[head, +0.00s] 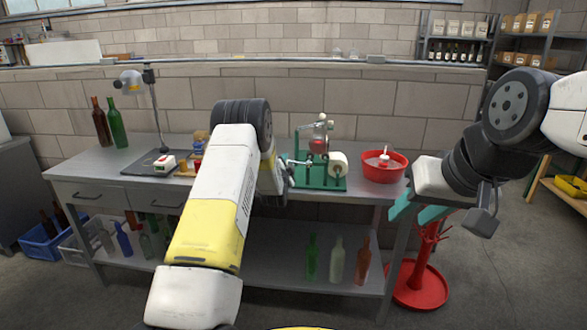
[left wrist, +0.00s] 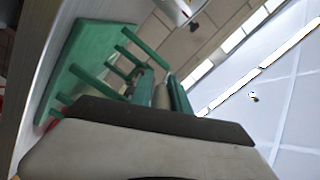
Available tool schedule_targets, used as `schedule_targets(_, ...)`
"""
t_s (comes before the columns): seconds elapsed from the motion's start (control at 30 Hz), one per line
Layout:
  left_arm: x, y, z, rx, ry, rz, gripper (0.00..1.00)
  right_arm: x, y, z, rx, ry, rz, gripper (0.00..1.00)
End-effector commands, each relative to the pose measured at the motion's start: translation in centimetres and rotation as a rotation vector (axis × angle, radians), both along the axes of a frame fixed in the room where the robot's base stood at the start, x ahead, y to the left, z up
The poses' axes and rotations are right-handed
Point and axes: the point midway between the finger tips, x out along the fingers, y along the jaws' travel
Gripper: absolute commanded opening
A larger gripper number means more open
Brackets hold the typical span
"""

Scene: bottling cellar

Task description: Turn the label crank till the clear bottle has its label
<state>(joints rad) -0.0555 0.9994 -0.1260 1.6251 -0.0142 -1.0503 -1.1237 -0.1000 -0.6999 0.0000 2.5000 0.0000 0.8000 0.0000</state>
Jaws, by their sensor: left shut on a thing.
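The green labeller (head: 328,184) stands on the grey bench with a white label roll (head: 338,163) at its right side. A small clear or greyish bottle-like shape with a red patch (head: 318,146) sits at its top; I cannot tell whether it bears a label. My left gripper (head: 288,174) is at the labeller's left side, largely hidden by my arm. In the left wrist view its teal fingers (left wrist: 165,95) are shut around a pale piece, apparently the crank's handle (left wrist: 160,97), beside the green frame. My right gripper (head: 417,210) is open and empty, right of the bench.
A red basin (head: 385,167) stands right of the labeller. Brown and green bottles (head: 117,123) and a lamp (head: 131,82) stand at the bench's left. Several bottles (head: 337,259) are on the lower shelf. A red stand (head: 420,284) is on the floor below my right gripper.

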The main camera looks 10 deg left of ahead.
Motion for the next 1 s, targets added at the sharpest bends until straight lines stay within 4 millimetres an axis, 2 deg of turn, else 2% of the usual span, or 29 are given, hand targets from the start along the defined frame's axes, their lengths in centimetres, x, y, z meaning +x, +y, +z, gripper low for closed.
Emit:
schedule_targets(0.03, 0.1, 0.0, 1.0, 0.044, -0.011, 0.002, 0.0, 0.0, 0.0, 0.0, 0.0, 0.0, 0.0, 0.39)
schedule_targets(0.4, 0.1, -1.1, 3.9, 0.394, -0.013, 0.001, 0.0, 0.0, 0.0, 0.0, 0.0, 0.0, 0.0, 0.39)
schedule_targets(1.0, 0.1, -4.8, 7.3, 0.963, -0.012, -0.002, 0.0, 0.0, 0.0, 0.0, 0.0, 0.0, 0.0, 0.39)
